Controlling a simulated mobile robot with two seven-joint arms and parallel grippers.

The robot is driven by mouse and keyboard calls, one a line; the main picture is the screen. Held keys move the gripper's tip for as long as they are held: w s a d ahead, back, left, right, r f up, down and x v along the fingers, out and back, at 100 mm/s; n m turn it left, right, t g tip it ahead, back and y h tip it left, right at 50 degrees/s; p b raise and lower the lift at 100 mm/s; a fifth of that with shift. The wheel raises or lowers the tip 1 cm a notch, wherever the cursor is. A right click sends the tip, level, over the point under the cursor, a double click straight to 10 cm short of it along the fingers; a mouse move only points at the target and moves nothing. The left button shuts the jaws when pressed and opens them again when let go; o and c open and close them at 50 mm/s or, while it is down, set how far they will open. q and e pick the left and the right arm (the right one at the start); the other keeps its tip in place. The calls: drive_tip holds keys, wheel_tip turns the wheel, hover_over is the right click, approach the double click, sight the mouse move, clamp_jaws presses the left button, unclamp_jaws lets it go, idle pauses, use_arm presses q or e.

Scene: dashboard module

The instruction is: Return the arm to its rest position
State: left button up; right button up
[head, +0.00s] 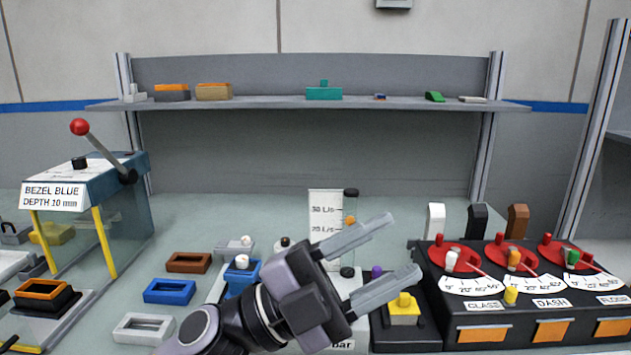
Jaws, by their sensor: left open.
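My left gripper (382,262) is open in the head view, its two grey fingers spread and pointing up and to the right. Nothing is between the fingers. My left arm (240,318) comes in from the bottom and reaches over the bench in the middle. The gripper hangs in front of a flow gauge (325,208) with a marked white scale and hides part of it. My right gripper is not in view.
A press (95,180) with a red-knobbed lever stands at left. Brown, blue and white frames lie left of my arm. A black dial box (480,325) stands at right, near a yellow block (404,312). A shelf (260,102) spans the back.

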use_arm(q)
drive_tip(key=w+a+f+n+t+y, duration=0.45)
drive_tip(key=a+n+t+y, duration=0.3)
drive_tip(key=n, duration=0.35)
drive_tip(key=w+a+f+n+t+y, duration=0.3)
drive_tip(key=a+f+n+t+y, duration=0.35)
drive_tip(key=n+t+y, duration=0.35)
drive_tip(key=s+a+f+n+g+y, duration=0.2)
drive_tip(key=a+f+n+g, duration=0.15)
drive_tip(key=f, duration=0.25)
drive_tip(key=s+a+f+n+g+y, duration=0.2)
drive_tip(key=a+f+g, duration=0.1)
drive_tip(key=a+f, duration=0.25)
drive_tip(key=s+a+f+n+g+y, duration=0.1)
drive_tip(key=s+a+f+g, duration=0.3)
drive_tip(key=s+f, duration=0.5)
drive_tip(key=s+a+f+g+y, duration=0.1)
drive_tip(key=s+a+f+g, duration=0.1)
drive_tip(key=s+f+g, duration=0.75)
drive_tip(key=w+d+f+t+h, duration=0.2)
drive_tip(key=w+f+t, duration=0.2)
drive_tip(key=t, duration=0.6)
drive_tip(key=shift+w+d+f, duration=0.3)
drive_tip(key=shift+f, duration=0.75)
